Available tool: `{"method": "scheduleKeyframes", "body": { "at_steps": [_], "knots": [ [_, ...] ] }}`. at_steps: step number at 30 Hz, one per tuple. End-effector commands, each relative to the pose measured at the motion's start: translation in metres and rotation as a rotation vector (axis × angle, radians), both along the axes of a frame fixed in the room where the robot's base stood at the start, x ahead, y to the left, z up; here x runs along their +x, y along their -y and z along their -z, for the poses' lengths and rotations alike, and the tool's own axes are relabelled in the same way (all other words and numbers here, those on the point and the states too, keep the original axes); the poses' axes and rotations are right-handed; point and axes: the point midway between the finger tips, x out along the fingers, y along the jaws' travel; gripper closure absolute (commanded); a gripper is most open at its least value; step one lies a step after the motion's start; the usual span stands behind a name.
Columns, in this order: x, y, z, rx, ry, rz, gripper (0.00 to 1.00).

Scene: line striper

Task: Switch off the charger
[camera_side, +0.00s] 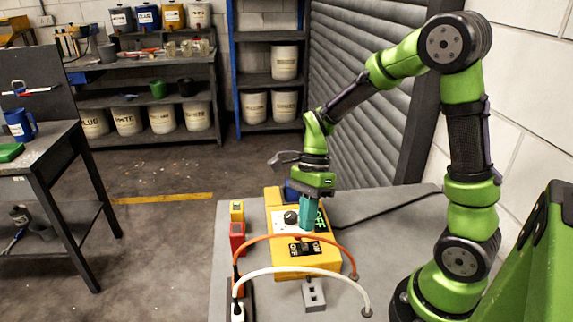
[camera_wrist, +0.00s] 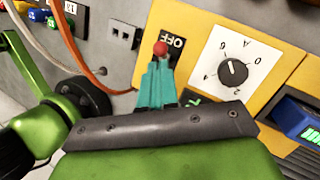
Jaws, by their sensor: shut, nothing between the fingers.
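The charger (camera_side: 283,265) is a yellow box on the grey bench, with a white dial plate whose black knob (camera_wrist: 233,72) shows in the wrist view. A green display (camera_side: 320,218) on it appears to read OFF. Its black switch plate (camera_side: 303,249) has white lettering; the wrist view shows an OFF label and a red-tipped switch lever (camera_wrist: 161,47) beside it. My gripper (camera_side: 306,232) points down over the charger, its teal fingers shut and empty. In the wrist view the fingertips (camera_wrist: 160,64) are right by the red tip; whether they touch is unclear. The fingers hide part of the plate.
An orange cable (camera_side: 290,237) and a white cable (camera_side: 290,270) arch across the charger's front. A small grey block (camera_side: 313,295) sits in front. Red (camera_side: 238,237) and yellow (camera_side: 237,210) blocks stand left. A blue unit (camera_wrist: 302,122) with a green screen sits behind.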

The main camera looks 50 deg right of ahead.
Motion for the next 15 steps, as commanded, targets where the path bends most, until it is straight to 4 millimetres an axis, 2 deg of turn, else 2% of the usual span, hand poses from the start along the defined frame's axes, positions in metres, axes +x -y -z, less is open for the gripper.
{"method": "scheduleKeyframes", "body": {
  "at_steps": [8, 15],
  "knots": [
    [0.000, 0.001, -0.002, 0.002, 0.003, 0.004, 1.00],
    [0.000, 0.001, -0.012, 0.003, 0.004, 0.004, 1.00]
  ]
}}
